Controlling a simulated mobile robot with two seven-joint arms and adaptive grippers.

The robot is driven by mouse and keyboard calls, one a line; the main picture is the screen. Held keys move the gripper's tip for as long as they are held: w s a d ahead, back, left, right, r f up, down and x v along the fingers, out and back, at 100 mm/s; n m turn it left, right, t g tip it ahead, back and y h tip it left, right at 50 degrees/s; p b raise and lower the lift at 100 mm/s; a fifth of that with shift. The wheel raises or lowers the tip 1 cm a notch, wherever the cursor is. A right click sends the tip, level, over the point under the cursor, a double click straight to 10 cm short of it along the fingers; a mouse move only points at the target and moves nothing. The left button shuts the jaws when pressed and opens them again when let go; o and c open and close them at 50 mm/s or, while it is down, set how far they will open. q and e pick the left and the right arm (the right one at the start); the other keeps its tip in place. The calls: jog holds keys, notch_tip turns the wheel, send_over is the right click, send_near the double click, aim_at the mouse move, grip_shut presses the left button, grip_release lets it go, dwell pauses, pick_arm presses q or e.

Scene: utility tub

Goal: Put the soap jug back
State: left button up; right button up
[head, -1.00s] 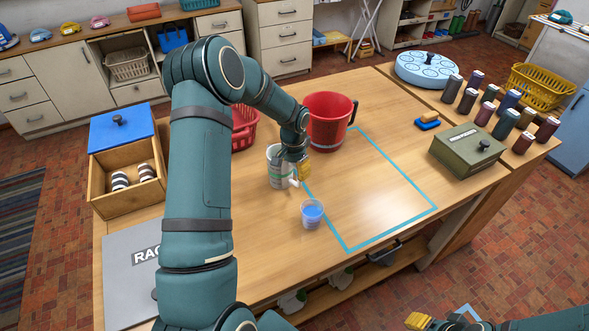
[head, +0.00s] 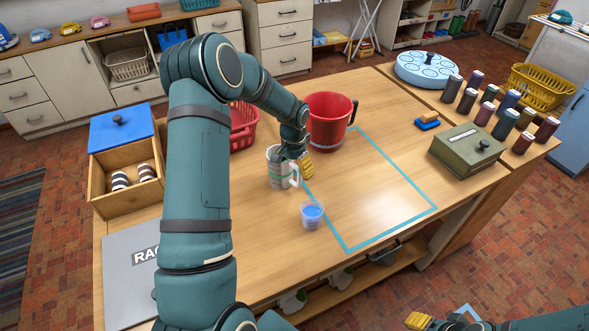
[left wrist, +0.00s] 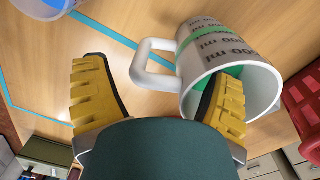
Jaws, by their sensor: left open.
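The soap jug (head: 276,172) is a pale measuring jug with grey markings and a green band. It stands upright on the wooden table, left of the blue taped outline. In the left wrist view the jug (left wrist: 210,48) shows its mouth, green inside, and its white handle. My left gripper (head: 303,163) is open at the jug's handle side. In the wrist view its yellow fingers (left wrist: 158,98) are spread, one outside the handle, the other overlapping the jug's mouth. My right gripper (head: 419,321) shows only a yellow fingertip at the bottom edge.
A red bucket (head: 328,121) stands just behind the jug, and a cup of blue liquid (head: 312,213) in front. The taped outline (head: 395,229) encloses bare table. A green box (head: 467,150) and several dark bottles stand right. A red basket (head: 243,127) is partly behind my arm.

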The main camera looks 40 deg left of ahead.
pick_arm(q)
notch_tip(320, 180, up, 11)
dwell(0.3)
jog(key=shift+a+f, duration=0.1)
dwell(0.4)
